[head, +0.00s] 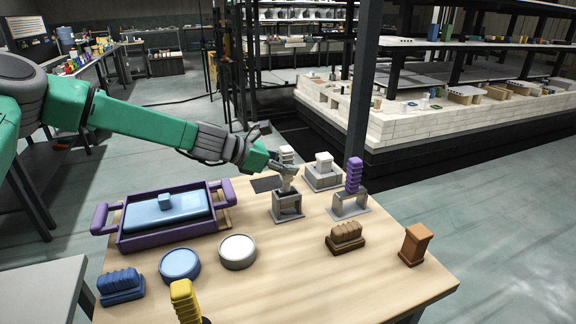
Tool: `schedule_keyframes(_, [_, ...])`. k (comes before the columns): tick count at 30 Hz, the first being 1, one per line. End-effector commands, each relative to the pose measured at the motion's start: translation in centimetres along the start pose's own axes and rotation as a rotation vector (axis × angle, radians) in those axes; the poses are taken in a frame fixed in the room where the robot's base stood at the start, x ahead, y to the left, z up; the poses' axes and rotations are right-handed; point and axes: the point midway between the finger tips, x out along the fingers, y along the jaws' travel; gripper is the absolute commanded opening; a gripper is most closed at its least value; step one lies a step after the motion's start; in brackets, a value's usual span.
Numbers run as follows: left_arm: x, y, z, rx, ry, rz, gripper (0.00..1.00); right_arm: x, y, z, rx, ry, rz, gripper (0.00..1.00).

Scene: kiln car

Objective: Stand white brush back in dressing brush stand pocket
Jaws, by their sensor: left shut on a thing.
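My left gripper (284,169) reaches in from the left and is shut on the white brush (287,154), whose ribbed handle shows above the fingers. The brush is upright, over a grey brush stand (287,207) on the wooden table. Its lower end meets the stand's top in the picture; I cannot tell whether it is inside the pocket. To the right, a purple ribbed brush (354,175) stands upright in a similar grey stand (350,207). My right gripper is not in view.
A white block-like piece (323,172) on a base stands behind. A purple tray (165,237) with a blue lid is on the left. Blue (180,264) and white (238,251) round pieces, blue (121,285), yellow (185,300) and brown (345,236) brushes, and an orange-brown block (415,244) are nearer.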

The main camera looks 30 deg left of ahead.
Motion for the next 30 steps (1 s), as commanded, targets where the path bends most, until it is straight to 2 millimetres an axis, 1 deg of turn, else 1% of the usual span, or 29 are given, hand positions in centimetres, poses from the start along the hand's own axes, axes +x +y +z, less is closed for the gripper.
schedule_keyframes(27, [1.0, -0.1, -1.8, 0.001, -0.001, 0.0, 0.0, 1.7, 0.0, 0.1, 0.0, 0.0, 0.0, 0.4])
schedule_keyframes(30, [0.9, -0.1, -1.8, 0.001, -0.001, 0.0, 0.0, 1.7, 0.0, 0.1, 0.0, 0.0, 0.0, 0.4])
